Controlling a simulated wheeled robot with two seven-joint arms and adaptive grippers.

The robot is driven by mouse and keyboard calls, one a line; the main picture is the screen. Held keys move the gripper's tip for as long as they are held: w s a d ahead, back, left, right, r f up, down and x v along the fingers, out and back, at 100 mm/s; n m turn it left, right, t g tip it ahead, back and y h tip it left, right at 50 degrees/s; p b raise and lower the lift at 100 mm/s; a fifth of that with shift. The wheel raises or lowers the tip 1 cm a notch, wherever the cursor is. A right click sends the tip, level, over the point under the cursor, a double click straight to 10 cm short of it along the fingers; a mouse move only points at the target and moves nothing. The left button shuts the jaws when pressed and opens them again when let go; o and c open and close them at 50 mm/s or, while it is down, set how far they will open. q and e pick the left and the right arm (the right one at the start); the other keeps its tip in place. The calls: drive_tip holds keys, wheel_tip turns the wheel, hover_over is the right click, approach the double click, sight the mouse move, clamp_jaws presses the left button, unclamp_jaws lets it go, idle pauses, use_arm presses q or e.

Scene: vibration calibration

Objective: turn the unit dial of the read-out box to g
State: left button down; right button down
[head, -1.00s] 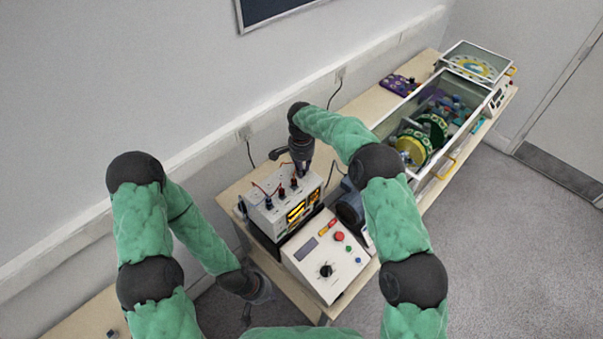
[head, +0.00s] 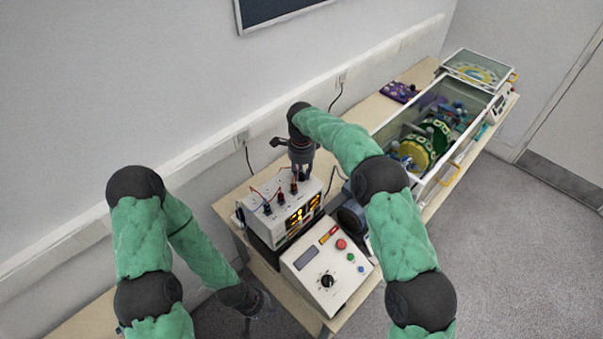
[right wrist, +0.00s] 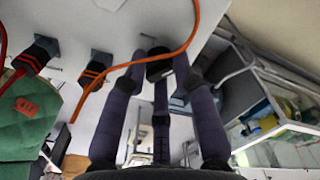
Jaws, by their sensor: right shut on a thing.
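The read-out box (head: 262,215) is white, with lit yellow digits (head: 297,215) on its front, too small to read surely. My right gripper (head: 303,174) reaches down to the right end of its top. In the right wrist view, the fingers of this gripper (right wrist: 160,62) are closed around a small dark round knob (right wrist: 158,70), which looks like the unit dial. Its markings are hidden. My left gripper (head: 260,306) hangs low at the left of the bench, away from the box; its fingers are too small to judge.
A white control box (head: 345,285) with a black knob stands in front. A glass-sided case (head: 405,122) with green and yellow drums is further right.

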sight(302, 173)
drive_tip(key=shift+s+f+m, duration=0.1)
drive_tip(key=shift+f+m, duration=0.05)
drive_tip(key=shift+m, duration=0.25)
drive_tip(key=c, duration=1)
unclamp_jaws()
wheel_tip(302, 173, up, 12)
drive_tip(key=shift+r, duration=0.1)
